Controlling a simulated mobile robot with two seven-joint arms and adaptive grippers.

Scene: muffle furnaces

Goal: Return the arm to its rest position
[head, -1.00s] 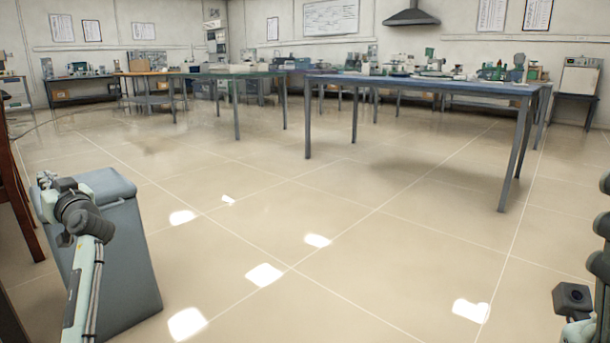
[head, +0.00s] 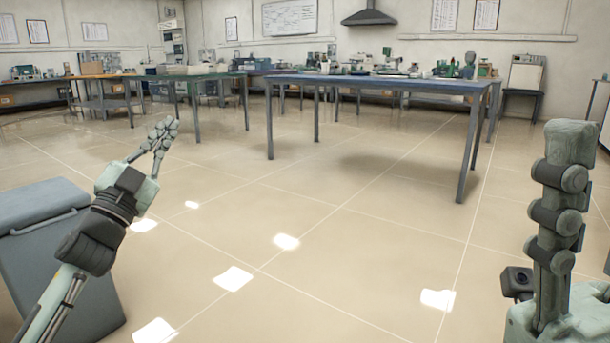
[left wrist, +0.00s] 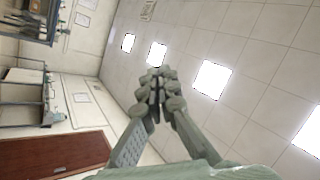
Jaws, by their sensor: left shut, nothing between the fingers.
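My left arm comes in from the lower left in the head view, and its gripper (head: 163,130) points up and to the right, above the open floor. Its fingers are shut together with nothing between them. The left wrist view shows the fingers (left wrist: 156,78) meeting at the tips, against the ceiling.
A grey lidded bin (head: 60,250) stands behind and below my left arm; part of it is hidden. A blue-topped table (head: 380,84) and a green-topped table (head: 190,77) stand farther back. The tiled floor (head: 320,240) between is clear.

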